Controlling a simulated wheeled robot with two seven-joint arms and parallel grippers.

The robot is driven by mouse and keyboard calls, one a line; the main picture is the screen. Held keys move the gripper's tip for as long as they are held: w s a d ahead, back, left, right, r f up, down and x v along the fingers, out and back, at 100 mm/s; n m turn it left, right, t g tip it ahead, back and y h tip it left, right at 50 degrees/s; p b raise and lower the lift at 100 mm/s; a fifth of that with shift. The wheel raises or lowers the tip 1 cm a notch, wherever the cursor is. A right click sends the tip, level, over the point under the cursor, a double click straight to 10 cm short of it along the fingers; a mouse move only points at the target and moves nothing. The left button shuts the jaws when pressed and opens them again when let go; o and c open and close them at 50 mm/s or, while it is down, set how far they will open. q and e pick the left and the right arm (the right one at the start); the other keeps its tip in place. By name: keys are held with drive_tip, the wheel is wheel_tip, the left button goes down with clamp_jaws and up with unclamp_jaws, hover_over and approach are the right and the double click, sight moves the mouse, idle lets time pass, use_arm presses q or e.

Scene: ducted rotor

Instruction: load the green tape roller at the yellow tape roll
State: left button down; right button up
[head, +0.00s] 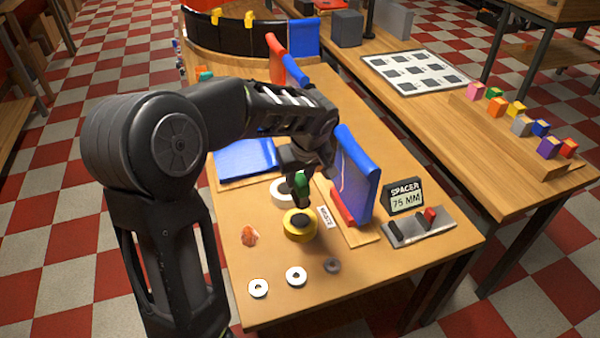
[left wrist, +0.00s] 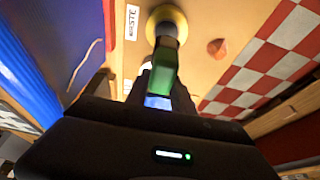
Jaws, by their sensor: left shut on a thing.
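My left gripper (head: 301,180) is shut on the green tape roller (head: 302,189), which points down toward the table. In the left wrist view the green handle (left wrist: 163,72) runs away from the camera, and its dark far end overlaps the yellow tape roll (left wrist: 153,22). In the head view the yellow tape roll (head: 299,233) lies on the table just below the roller, with a dark middle. I cannot tell whether the roller touches the roll or is just above it. My right gripper is not in view.
A white ring (head: 279,195) lies behind the yellow roll. An orange lump (head: 250,236) is to its left, and small discs (head: 296,276) lie in front.

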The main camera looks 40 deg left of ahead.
sight(298, 197)
use_arm(q)
drive_tip(key=shift+a, duration=0.2)
drive_tip(key=shift+d, duration=0.1)
drive_tip(key=shift+f, duration=0.15)
drive_tip(key=shift+f+b, duration=1.95)
drive_tip(key=shift+f, duration=0.95)
drive_tip(key=shift+s+f+b, duration=0.1)
drive_tip(key=shift+f+b, duration=0.5)
drive_tip(key=shift+b, duration=0.15)
idle(0.7)
drive_tip(key=shift+r+p, duration=2.2)
drive_tip(key=shift+r, duration=1.4)
